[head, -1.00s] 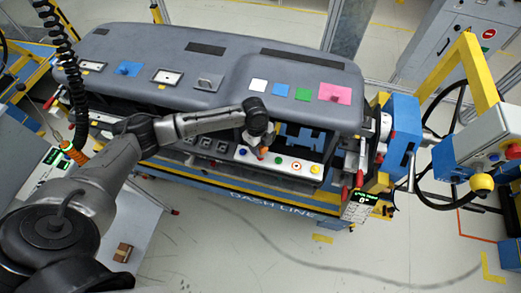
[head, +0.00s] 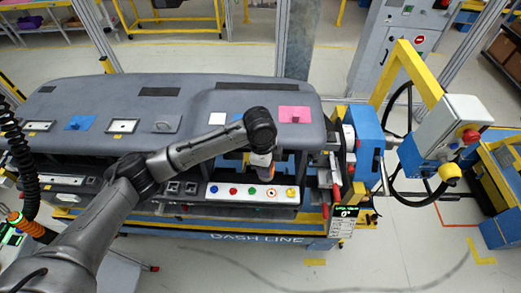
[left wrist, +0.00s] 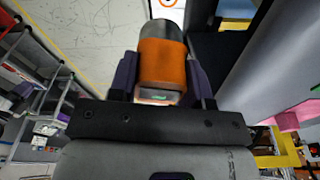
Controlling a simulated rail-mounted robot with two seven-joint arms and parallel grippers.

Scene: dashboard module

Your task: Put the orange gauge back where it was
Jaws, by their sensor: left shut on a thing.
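The orange gauge (left wrist: 163,65) has a dark grey cylindrical end and a small lit display on its near side. My left gripper (head: 262,166) is shut on it, with a purple finger on each side in the left wrist view. In the head view the gripper hangs in front of the dashboard (head: 57,100), just above the white button strip (head: 212,200), between the green and the yellow button. The gauge is small and mostly hidden there. I cannot make out an empty seat for it. My right gripper is out of view.
Colored buttons line the strip, including a red ring (head: 271,193). A blue fixture (head: 366,145) and yellow frame stand at the right.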

